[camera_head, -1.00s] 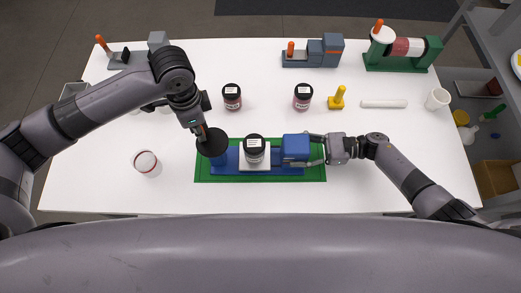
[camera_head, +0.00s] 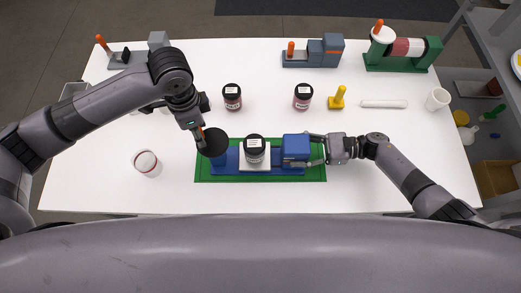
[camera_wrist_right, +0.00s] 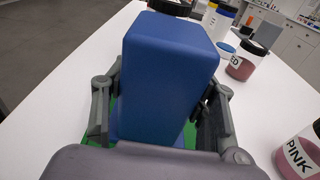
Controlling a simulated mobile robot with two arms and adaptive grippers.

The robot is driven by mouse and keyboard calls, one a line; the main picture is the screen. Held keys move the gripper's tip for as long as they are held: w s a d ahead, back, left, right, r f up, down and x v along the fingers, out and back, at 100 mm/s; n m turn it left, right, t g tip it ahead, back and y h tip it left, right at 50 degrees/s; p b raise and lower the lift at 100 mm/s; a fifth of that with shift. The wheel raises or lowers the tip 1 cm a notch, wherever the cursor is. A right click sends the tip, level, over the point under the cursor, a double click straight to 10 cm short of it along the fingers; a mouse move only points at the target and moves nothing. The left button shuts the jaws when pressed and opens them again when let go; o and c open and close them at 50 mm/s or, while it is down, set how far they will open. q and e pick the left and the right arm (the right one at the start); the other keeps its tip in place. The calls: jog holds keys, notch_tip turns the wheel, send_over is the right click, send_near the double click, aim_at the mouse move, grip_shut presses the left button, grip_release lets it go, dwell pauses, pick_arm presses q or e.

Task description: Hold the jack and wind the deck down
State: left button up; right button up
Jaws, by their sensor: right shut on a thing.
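The blue jack (camera_head: 228,168) lies on a green mat (camera_head: 315,174). Its blue block (camera_head: 296,147) is at the right end, and its black crank disc (camera_head: 212,143) with an orange handle (camera_head: 201,132) is at the left end. The white deck (camera_head: 247,163) is in the middle and bears a dark-lidded jar (camera_head: 254,150). My right gripper (camera_head: 314,149) is shut on the blue block, which stands between its fingers in the right wrist view (camera_wrist_right: 165,80). My left gripper (camera_head: 194,122) is at the orange handle; its fingertips are partly hidden, so its grip is unclear.
Two jars (camera_head: 232,97) (camera_head: 303,96) stand behind the jack. A yellow piece (camera_head: 338,97), a white roll (camera_head: 383,103) and a white cup (camera_head: 438,99) are at the right. A red-and-white jar (camera_head: 146,162) stands at left. The front table strip is clear.

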pick_arm(q)
notch_tip(320, 180, up, 12)
pick_arm(e)
jog(key=shift+s+d+f, duration=0.1)
jog(key=shift+s+f, duration=0.05)
jog(key=shift+f, duration=0.25)
pick_arm(q)
jog(key=shift+f, duration=0.1)
pick_arm(e)
jog(key=o, duration=1.5)
jog(key=shift+r, duration=0.15)
jog(key=shift+o, duration=0.3)
jog(key=shift+r, duration=0.1)
jog(key=shift+w, duration=0.2)
jog(key=d, duration=0.8)
jog(key=d+r, duration=0.1)
jog(key=d, duration=0.2)
jog(key=shift+w+d+r, duration=0.1)
jog(key=shift+d, duration=0.3)
